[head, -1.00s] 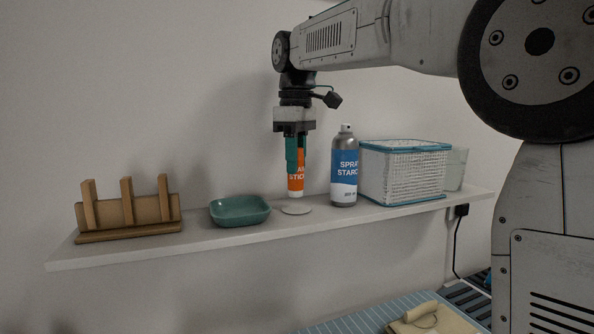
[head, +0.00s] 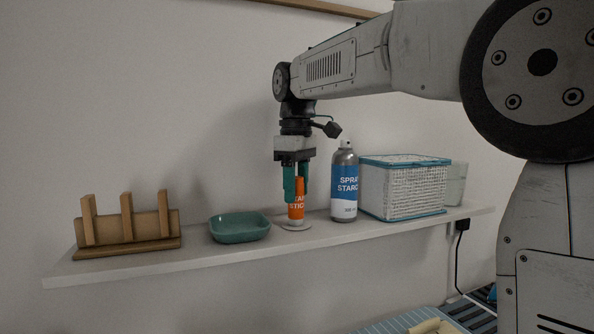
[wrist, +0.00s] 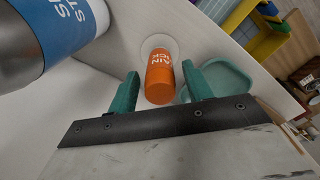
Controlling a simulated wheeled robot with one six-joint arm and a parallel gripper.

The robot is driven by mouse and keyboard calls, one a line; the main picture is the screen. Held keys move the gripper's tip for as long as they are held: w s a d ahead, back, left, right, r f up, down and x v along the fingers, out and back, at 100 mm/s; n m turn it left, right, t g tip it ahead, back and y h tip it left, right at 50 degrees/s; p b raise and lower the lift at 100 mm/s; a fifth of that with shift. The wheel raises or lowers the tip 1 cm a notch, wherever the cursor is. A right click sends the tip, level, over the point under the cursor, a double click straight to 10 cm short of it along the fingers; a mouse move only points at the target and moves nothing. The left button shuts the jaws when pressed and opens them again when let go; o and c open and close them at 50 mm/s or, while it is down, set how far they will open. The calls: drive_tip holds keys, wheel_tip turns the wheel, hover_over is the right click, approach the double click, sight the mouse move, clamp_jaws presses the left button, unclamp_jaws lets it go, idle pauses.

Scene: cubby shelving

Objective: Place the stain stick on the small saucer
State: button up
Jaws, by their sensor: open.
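In the wrist view the fingers of my gripper (wrist: 158,88) are apart, with gaps on both sides of the stick.
A spray starch can (head: 344,184) stands close to the right of the stick, with a white and blue basket (head: 402,190) beyond it. A teal dish (head: 240,228) is just left of the saucer. A wooden rack (head: 128,224) stands at the left end of the shelf (head: 190,257).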

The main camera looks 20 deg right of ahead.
wheel_tip(320, 180, up, 12)
drive_tip(key=s+d+f+m+t, duration=0.1)
drive_tip(key=s+f+m, duration=0.8)
drive_tip(key=s+f, duration=2.2)
drive_tip(key=shift+d, duration=1.1)
